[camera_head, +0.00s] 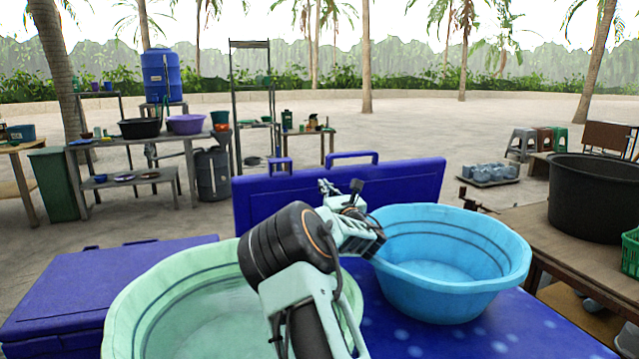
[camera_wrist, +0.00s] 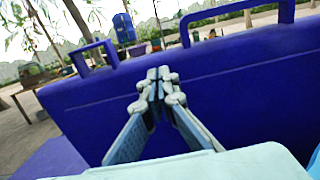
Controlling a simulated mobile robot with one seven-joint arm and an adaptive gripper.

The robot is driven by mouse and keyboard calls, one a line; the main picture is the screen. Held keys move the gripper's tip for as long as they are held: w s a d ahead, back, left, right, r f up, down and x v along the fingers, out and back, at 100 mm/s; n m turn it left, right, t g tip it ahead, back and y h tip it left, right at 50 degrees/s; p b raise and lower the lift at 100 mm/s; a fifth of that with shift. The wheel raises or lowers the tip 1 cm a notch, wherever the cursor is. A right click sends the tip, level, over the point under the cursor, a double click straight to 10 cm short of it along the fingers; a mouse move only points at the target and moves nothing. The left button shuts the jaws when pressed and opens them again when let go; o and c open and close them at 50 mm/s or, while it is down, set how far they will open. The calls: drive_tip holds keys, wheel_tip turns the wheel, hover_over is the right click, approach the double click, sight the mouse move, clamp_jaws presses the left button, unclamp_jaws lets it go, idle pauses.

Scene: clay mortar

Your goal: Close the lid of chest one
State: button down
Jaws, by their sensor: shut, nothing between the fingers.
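A dark blue chest lid (camera_head: 415,185) stands upright behind two basins in the head view, with two handles on its top edge. In the wrist view the same blue panel (camera_wrist: 240,85) fills most of the picture. My gripper (camera_head: 327,187) is in front of this lid, on the near side, and its fingers (camera_wrist: 158,75) are shut and empty. Whether the fingertips touch the panel I cannot tell. A second blue chest (camera_head: 110,285) at the left has its lid down. No label shows which chest is chest one.
A green basin (camera_head: 135,320) and a light blue basin (camera_head: 450,290) stand in front of the upright lid, beside my arm. A wooden table (camera_head: 550,215) with a large black tub (camera_head: 595,200) is at the right. Open sandy ground lies behind the lid.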

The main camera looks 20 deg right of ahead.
sight(316, 175)
drive_tip(key=shift+w+r, duration=0.15)
drive_tip(key=shift+w, duration=1)
drive_tip(key=shift+w+r, duration=0.1)
drive_tip(key=shift+w, duration=1)
drive_tip(key=shift+w+r, duration=0.1)
drive_tip(key=shift+w+r, duration=0.15)
drive_tip(key=shift+w, duration=0.1)
drive_tip(key=w+r+g+p, duration=0.1)
drive_tip(key=w+p, duration=0.8)
drive_tip(key=w, duration=0.4)
drive_tip(key=shift+w+r+g+p, duration=0.2)
drive_tip(key=shift+r+g+p, duration=0.1)
drive_tip(key=shift+p, duration=0.1)
drive_tip(key=shift+s, duration=0.1)
